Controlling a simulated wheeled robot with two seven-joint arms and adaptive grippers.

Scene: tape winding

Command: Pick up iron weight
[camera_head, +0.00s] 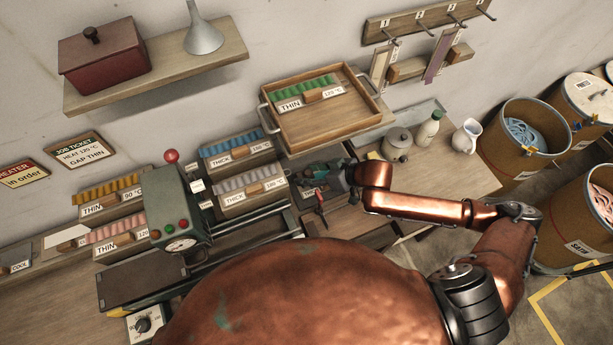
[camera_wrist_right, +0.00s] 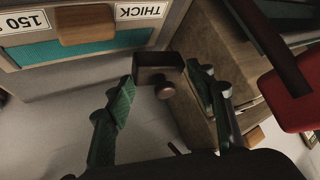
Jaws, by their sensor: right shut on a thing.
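The iron weight looks like a small dark block (camera_wrist_right: 152,75) with a round knob, between the fingertips in the right wrist view. My right gripper (camera_head: 317,172) reaches in from the right, over the bench beside the drawers. My left gripper is not in view.
A drawer labelled THICK (camera_wrist_right: 105,30) is close by in the wrist view. A red-handled tool (camera_head: 320,207) stands near the gripper. A wooden tray (camera_head: 318,127) sits above it. A jar (camera_head: 397,142), a bottle (camera_head: 428,128) and a jug (camera_head: 466,136) stand to the right.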

